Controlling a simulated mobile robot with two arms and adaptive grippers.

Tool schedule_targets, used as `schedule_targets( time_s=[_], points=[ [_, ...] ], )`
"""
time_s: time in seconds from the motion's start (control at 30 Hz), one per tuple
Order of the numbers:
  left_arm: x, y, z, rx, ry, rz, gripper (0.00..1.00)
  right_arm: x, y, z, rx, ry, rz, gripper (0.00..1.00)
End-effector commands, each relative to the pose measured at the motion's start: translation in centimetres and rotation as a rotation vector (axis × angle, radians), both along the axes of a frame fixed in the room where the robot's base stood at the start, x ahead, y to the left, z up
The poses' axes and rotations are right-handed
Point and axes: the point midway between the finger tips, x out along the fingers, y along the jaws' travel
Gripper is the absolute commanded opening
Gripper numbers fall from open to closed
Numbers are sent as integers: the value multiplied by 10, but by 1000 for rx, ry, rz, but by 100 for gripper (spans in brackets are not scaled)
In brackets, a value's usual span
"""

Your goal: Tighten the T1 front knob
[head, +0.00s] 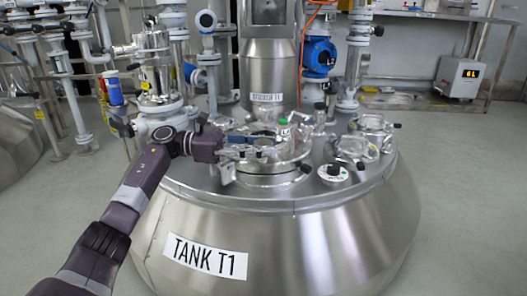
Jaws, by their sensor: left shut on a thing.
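The steel tank T1 (300,235) fills the middle of the head view, with its name label on the front. On its top is a round manway with a raised steel rim (270,180) and clamp hardware around it. My left gripper (278,150) reaches in from the left over the manway, its fingers pointing right. It is shut on the T1 front knob, which the fingers and fittings mostly hide. A small black knob (305,168) shows at the manway's front right edge. My right gripper is not in view.
Vertical pipes and a steel column (268,75) rise behind. A blue valve (320,55) is behind right. The floor at right is clear.

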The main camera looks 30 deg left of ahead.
Motion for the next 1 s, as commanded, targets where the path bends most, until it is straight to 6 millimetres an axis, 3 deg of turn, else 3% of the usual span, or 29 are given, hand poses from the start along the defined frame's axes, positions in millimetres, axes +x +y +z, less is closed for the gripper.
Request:
schedule_targets(
  time_s=[0.6,0.63,0.7,0.8,1.0],
  points=[
    [1,1,5,-6,-7,-27,11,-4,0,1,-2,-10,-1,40],
    [1,1,5,-6,-7,-26,36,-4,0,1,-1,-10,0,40],
    [1,1,4,-6,-7,-27,44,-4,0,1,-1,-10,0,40],
    [1,1,3,-4,-5,-28,54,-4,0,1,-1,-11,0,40],
    [1,0,2,-2,-2,-30,54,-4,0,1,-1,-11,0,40]
  ],
)
